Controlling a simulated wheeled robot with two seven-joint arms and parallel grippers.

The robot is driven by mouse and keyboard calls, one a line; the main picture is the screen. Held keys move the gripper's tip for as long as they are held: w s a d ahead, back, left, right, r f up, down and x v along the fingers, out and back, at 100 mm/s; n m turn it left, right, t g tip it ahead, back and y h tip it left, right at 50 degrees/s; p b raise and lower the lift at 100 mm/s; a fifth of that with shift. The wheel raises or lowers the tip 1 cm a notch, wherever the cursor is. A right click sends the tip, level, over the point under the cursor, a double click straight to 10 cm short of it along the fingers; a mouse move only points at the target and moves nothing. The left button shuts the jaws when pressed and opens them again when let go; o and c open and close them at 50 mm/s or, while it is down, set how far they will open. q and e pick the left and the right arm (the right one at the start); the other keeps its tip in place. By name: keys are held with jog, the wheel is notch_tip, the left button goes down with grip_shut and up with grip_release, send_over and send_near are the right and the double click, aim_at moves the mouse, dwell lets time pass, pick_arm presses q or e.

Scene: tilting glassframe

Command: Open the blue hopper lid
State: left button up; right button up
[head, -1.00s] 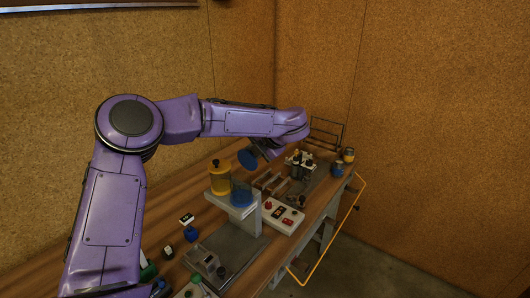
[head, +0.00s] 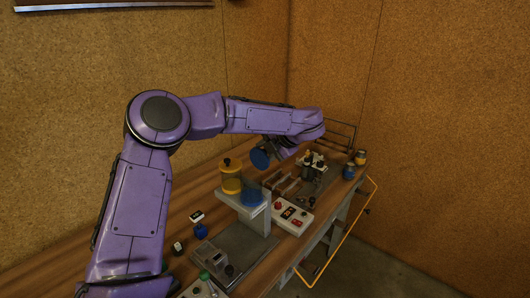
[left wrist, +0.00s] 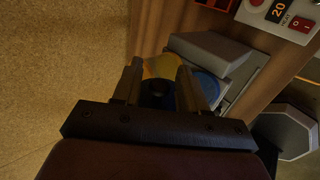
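The blue hopper (head: 253,196) stands on a grey stand on the bench, beside the yellow hopper (head: 231,182). The round blue lid (head: 261,158) is off the hopper, tilted in the air above and behind it. My left gripper (head: 273,152) is at the lid, its fingers on either side of the dark knob. In the left wrist view, my left gripper (left wrist: 158,75) has the knob and some blue of the lid (left wrist: 163,102) between its fingers, and the blue hopper (left wrist: 210,88) shows past the right finger. The finger contact itself is hard to see. My right gripper is not in view.
A control box (head: 292,217) with red buttons stands right of the hoppers. A fixture (head: 313,167) and small jars (head: 349,171) stand farther back. Small blocks (head: 200,231) and a grey plate (head: 238,254) lie nearer. A cork wall is behind.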

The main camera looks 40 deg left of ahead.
pick_arm(q)
jog(key=b+v, duration=0.3)
jog(key=v, duration=0.7)
jog(key=shift+d+r, duration=0.15)
jog(key=shift+r, duration=0.05)
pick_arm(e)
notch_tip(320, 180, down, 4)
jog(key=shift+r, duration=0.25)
pick_arm(q)
jog(key=shift+f, duration=0.1)
jog(key=p+x, duration=0.3)
jog(key=x, duration=0.7)
jog(key=shift+a+f, duration=0.1)
jog(key=shift+a, duration=0.2)
jog(key=shift+d, duration=0.2)
jog(key=shift+s+t, duration=0.25)
jog(key=shift+t, duration=0.05)
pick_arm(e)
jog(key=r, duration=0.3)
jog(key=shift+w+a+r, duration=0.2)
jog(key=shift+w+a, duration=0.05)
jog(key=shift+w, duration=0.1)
pick_arm(q)
jog(key=shift+w, duration=0.15)
